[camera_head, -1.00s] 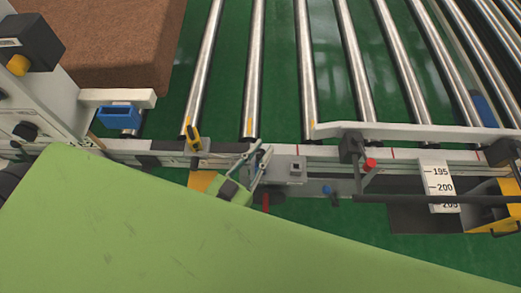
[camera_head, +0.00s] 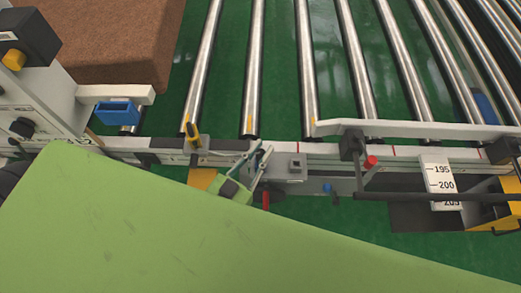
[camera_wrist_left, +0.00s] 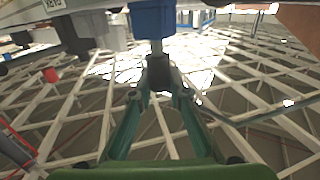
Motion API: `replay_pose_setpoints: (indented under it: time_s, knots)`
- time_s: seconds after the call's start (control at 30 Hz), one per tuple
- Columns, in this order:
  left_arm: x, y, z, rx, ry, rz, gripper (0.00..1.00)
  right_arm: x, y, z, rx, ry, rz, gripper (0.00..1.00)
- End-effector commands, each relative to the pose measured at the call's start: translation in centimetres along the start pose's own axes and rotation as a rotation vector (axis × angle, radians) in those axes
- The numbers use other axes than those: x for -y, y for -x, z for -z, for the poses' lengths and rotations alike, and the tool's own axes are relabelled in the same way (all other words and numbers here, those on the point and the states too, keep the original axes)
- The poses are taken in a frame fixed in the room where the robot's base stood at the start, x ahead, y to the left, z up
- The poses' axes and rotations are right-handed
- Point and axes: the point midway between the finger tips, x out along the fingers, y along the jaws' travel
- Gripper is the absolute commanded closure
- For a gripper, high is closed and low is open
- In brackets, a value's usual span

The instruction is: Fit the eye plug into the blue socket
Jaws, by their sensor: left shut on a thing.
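The blue socket (camera_head: 118,113) is a blue rectangular box at the left in the head view, below the brown mattress. A blue block, likely the same socket, shows at the top of the left wrist view (camera_wrist_left: 153,18). My left gripper (camera_head: 262,156) is right of and below the socket in the head view, apart from it. In the wrist view its green fingers (camera_wrist_left: 158,93) are shut on a dark piece with a grey stem, seemingly the eye plug (camera_wrist_left: 158,73). The stem lines up with the blue block; contact cannot be told. My right gripper is not in view.
The brown mattress (camera_head: 115,45) lies at the upper left. Steel rollers (camera_head: 252,70) run behind the long rail. A grey box (camera_head: 291,168), a red knob (camera_head: 370,162) and a scale plate (camera_head: 438,180) sit right of the gripper.

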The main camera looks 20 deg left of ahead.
Motion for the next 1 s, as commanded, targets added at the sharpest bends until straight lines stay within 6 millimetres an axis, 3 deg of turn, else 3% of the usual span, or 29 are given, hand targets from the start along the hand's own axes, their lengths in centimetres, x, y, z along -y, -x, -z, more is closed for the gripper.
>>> replay_pose_setpoints:
  time_s: [0.73,0.77,0.8,1.0]
  knots:
    - [0.0,0.0,-1.9,-0.001,0.000,0.000,1.00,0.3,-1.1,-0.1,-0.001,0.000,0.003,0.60]
    - [0.0,0.0,-1.8,-0.001,0.000,0.000,0.76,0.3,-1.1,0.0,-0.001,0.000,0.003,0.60]
    - [0.0,0.0,-1.8,-0.001,0.000,0.000,0.66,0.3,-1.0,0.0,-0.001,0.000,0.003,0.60]
    - [0.0,0.0,-1.8,-0.001,0.000,0.000,0.64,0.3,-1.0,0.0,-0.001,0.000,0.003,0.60]
